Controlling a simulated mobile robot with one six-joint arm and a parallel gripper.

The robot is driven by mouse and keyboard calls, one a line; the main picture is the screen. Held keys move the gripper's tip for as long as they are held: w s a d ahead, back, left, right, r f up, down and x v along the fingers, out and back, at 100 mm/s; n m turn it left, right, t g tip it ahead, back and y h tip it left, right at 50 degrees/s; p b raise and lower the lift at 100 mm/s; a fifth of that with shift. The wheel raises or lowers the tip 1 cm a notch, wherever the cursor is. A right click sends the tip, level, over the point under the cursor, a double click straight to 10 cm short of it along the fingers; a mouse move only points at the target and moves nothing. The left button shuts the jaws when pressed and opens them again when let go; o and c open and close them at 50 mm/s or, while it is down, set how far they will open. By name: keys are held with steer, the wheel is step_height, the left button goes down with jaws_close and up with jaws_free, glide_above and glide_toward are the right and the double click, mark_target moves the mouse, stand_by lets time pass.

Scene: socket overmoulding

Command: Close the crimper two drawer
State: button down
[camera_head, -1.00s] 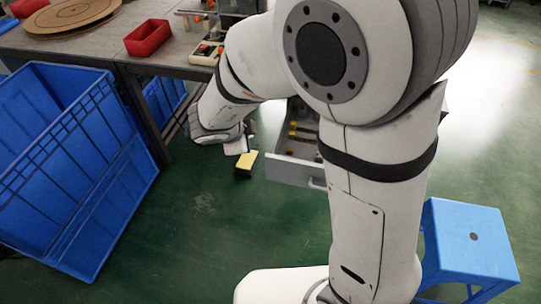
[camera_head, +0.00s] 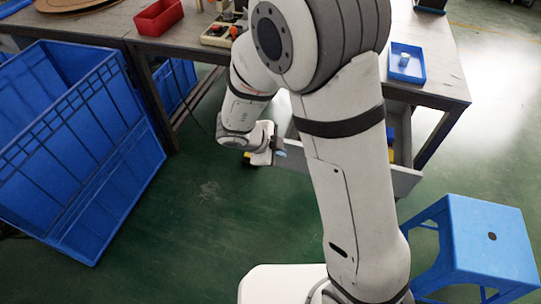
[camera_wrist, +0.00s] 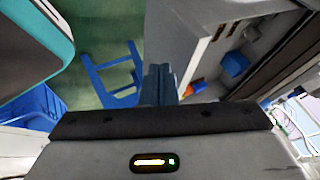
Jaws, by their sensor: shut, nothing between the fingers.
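The grey drawer (camera_head: 404,182) stands open under the workbench, partly hidden behind my arm in the head view. In the wrist view its grey front panel (camera_wrist: 182,38) is close to the fingers, and its inside holds a blue item (camera_wrist: 234,64) and orange pieces. My gripper (camera_head: 281,152) is at the left end of the drawer front, with its fingers shut and empty. The fingers also show in the wrist view (camera_wrist: 158,72), beside the panel's outer face. I cannot tell whether they touch it. The drawer's handle is hidden.
The workbench (camera_head: 440,65) carries a red bin (camera_head: 158,17) and a blue tray (camera_head: 407,64). A large blue crate (camera_head: 75,150) stands at left, and a blue stool (camera_head: 485,235) at right. Green floor is clear between the crate and my arm.

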steer(key=shift+w+d, duration=0.2)
steer(key=shift+w, duration=0.35)
steer(key=shift+w+d, duration=0.2)
steer(key=shift+w, duration=0.3)
steer(key=shift+w+r, duration=0.1)
